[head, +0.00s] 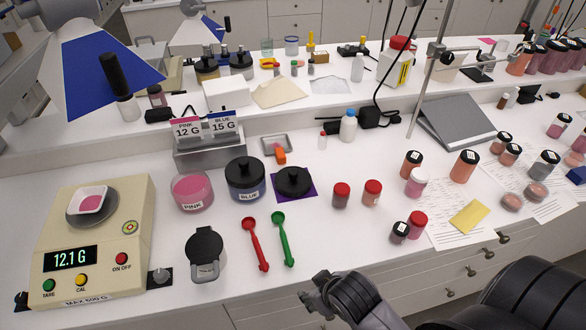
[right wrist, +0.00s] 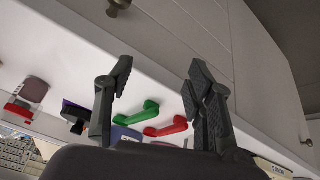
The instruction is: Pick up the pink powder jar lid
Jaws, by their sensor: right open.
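The black knobbed lid (head: 294,180) lies on a purple mat (head: 309,197) on the white bench, right of the blue jar. The pink jar (head: 192,194) stands open, with pink powder inside. The blue jar (head: 245,180) has its black lid on. My right gripper (head: 318,297) is open and empty at the bench's front edge, below and right of the lid and apart from it. In the right wrist view its fingers (right wrist: 160,78) are spread, and the black lid (right wrist: 76,118) shows partly left of them. My left gripper is out of view.
A red spoon (head: 256,245) and a green spoon (head: 283,240) lie between the lid and the front edge. Red-capped jars (head: 341,196) stand right of the mat. A scale (head: 93,245) reading 12.1 g holds a tray of pink powder. A small metal tray (head: 276,144) lies behind the lid.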

